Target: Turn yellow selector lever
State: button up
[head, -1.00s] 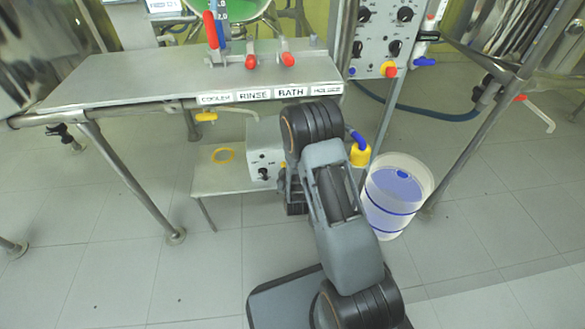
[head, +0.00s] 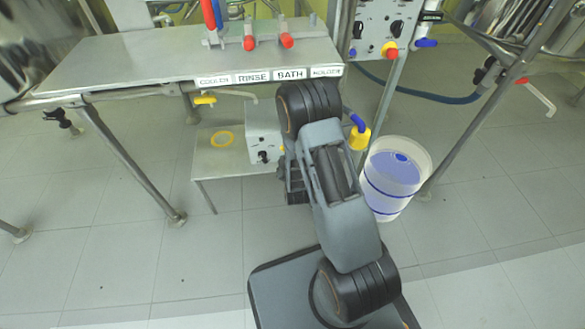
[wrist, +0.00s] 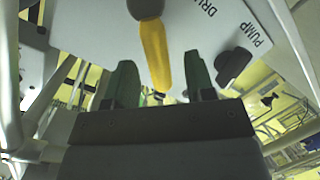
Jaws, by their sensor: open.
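The yellow selector lever (wrist: 155,55) shows in the wrist view, hanging from a dark round hub on a pale panel (wrist: 195,35). Its tip points down toward the gap between my fingers. My gripper (wrist: 161,88) is open, with one green finger on each side of the lever's lower end; I cannot tell whether either touches it. In the head view my arm hides the gripper. A small pale control box (head: 262,130) stands beside my arm under the bench, and I cannot make out the lever there.
The wrist-view panel has a black knob (wrist: 233,66) by the word PUMP. In the head view, a steel bench (head: 130,62) stands above the box. A white bucket (head: 395,175) is right of my arm.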

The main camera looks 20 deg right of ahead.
jog(key=p+v, duration=0.5)
jog(key=v, duration=0.6)
jog(key=shift+s+a, duration=0.1)
